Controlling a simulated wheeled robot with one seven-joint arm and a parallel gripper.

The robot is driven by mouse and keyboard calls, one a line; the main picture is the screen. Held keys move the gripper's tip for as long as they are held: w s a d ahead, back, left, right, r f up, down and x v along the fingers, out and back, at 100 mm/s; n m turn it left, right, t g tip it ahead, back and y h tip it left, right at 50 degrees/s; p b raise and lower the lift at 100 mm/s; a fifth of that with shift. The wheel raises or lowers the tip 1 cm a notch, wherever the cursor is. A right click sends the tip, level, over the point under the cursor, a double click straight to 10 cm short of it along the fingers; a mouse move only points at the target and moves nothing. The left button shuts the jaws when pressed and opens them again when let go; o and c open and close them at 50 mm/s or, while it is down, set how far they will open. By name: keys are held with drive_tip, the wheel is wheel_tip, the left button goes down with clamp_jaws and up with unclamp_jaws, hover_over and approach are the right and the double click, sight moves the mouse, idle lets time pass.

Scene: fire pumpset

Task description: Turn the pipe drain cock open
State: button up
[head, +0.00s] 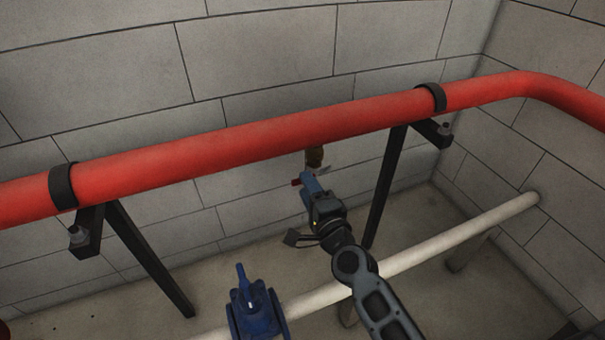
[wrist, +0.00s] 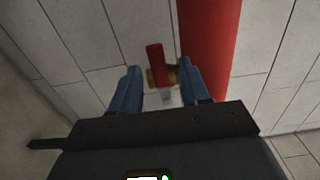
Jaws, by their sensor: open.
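The drain cock is a small brass fitting (head: 315,157) hanging under the red pipe (head: 250,140) in the head view. Its red lever handle (wrist: 155,64) shows in the wrist view, with the brass body (wrist: 171,76) partly visible behind it. In the head view only a small red end of the handle (head: 296,182) shows beside my fingers. My gripper (head: 309,176) has blue fingers and is open, just below the cock. In the wrist view my gripper (wrist: 160,69) has one finger on each side of the handle, with visible gaps. Contact is not visible.
The red pipe runs along the block wall on black brackets (head: 63,186) with slanted struts (head: 386,185). A blue valve (head: 257,307) sits on a pale lower pipe (head: 455,240) near the floor. Open space lies in front of the wall.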

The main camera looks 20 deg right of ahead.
drive_tip(key=shift+w, duration=2.6)
drive_tip(key=shift+c, duration=0.3)
clamp_jaws()
drive_tip(key=shift+r, duration=0.1)
